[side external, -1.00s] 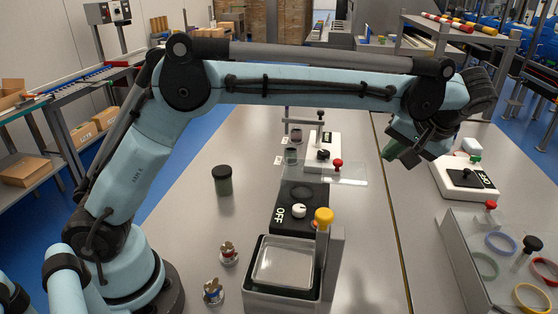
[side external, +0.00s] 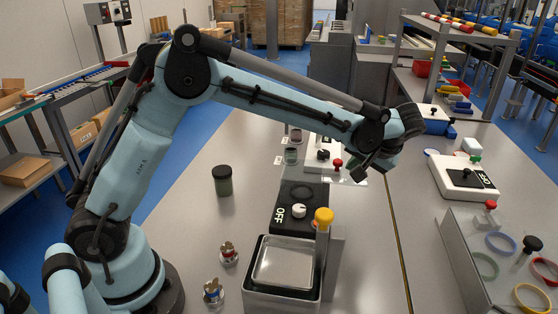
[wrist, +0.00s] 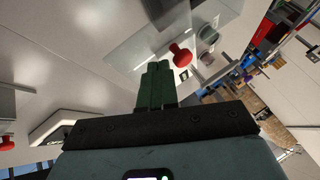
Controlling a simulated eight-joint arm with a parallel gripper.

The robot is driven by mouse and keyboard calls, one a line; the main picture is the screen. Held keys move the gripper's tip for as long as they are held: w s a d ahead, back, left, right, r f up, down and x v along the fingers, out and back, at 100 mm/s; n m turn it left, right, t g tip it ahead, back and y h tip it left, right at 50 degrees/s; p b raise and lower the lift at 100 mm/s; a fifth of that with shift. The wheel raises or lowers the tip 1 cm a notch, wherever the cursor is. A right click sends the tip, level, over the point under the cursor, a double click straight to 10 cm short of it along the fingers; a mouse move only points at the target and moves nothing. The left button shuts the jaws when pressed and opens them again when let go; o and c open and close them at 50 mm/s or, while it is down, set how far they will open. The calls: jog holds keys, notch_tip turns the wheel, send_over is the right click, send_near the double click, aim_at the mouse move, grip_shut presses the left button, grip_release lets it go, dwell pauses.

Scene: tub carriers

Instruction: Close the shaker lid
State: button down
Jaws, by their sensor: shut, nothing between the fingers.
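A clear flat panel with a red knob (side external: 338,163), apparently the lid, stands at the back end of a black-topped unit (side external: 284,222) marked OFF with a white dial. In the wrist view the red knob (wrist: 180,55) and clear panel (wrist: 140,38) lie just beyond the fingertips. My gripper (side external: 357,178) is just right of the knob, above the bench. Its green fingers (wrist: 158,67) are shut and empty. Whether they touch the panel, I cannot tell. My wrist hides part of the panel's right end.
An open metal tub (side external: 283,264) with a yellow knob (side external: 324,216) beside it stands in front of the unit. A dark-lidded jar (side external: 222,182) stands left. The bench between is clear.

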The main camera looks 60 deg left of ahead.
jog(key=shift+s+a, duration=0.15)
jog(key=shift+a, duration=0.15)
jog(key=s+a, duration=0.7)
jog(key=shift+s+a, duration=0.35)
jog(key=shift+s, duration=0.05)
